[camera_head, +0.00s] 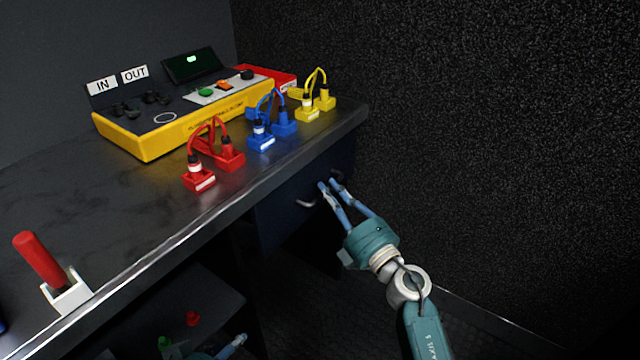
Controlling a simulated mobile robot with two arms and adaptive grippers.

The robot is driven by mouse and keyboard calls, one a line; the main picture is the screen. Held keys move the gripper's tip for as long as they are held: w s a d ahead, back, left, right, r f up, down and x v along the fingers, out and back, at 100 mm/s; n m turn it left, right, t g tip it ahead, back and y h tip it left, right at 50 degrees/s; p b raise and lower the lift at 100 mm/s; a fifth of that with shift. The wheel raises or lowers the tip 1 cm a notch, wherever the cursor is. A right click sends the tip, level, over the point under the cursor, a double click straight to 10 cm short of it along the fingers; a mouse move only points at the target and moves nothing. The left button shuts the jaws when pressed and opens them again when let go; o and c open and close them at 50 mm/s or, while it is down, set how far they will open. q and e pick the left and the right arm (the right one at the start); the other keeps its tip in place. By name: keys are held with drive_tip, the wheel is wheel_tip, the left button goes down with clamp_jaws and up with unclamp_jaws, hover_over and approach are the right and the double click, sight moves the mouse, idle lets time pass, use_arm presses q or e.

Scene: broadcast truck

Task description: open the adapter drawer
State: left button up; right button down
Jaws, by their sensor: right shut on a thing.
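The drawer front (283,217) is dark blue and sits under the right end of the counter. Its pale curved handle (307,203) shows just left of my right gripper's fingertips. My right gripper (331,184) reaches up from the lower right and is shut on the handle, with its fingers at the drawer front; the grip itself is small and dark. I cannot tell whether the drawer stands out from the counter, and its inside is hidden. My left gripper (235,343) shows only in part at the bottom edge, low beside the shelf; its jaws are unclear.
On the counter (120,235) stand a yellow console (160,140) and red (199,179), blue (263,141) and yellow (307,113) cabled adapters. A red-handled tool (40,260) stands in a white holder at the front left. A dark wall (480,130) closes the right.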

use_arm(q)
drive_tip(key=s+a+f+g+p, duration=0.1)
drive_tip(key=s+g, duration=0.1)
drive_tip(key=s, duration=0.3)
drive_tip(key=s+a+f+g+y+p, duration=0.1)
drive_tip(key=s+a+g+p, duration=0.1)
drive_tip(key=s, duration=0.4)
drive_tip(key=shift+a+f+g, duration=0.15)
drive_tip(key=shift+f+g, duration=0.15)
drive_tip(key=shift+g, duration=0.2)
use_arm(e)
drive_tip(key=s+d, duration=0.7)
drive_tip(key=d, duration=0.2)
drive_tip(key=s+d, duration=0.7)
drive_tip(key=d, duration=0.3)
drive_tip(key=shift+s+d, duration=0.25)
drive_tip(key=shift+d, duration=0.05)
drive_tip(key=shift+f, duration=0.1)
drive_tip(key=c, duration=1.7)
unclamp_jaws()
drive_tip(key=shift+o, duration=0.2)
drive_tip(key=shift+d, duration=0.1)
drive_tip(key=v, duration=1.2)
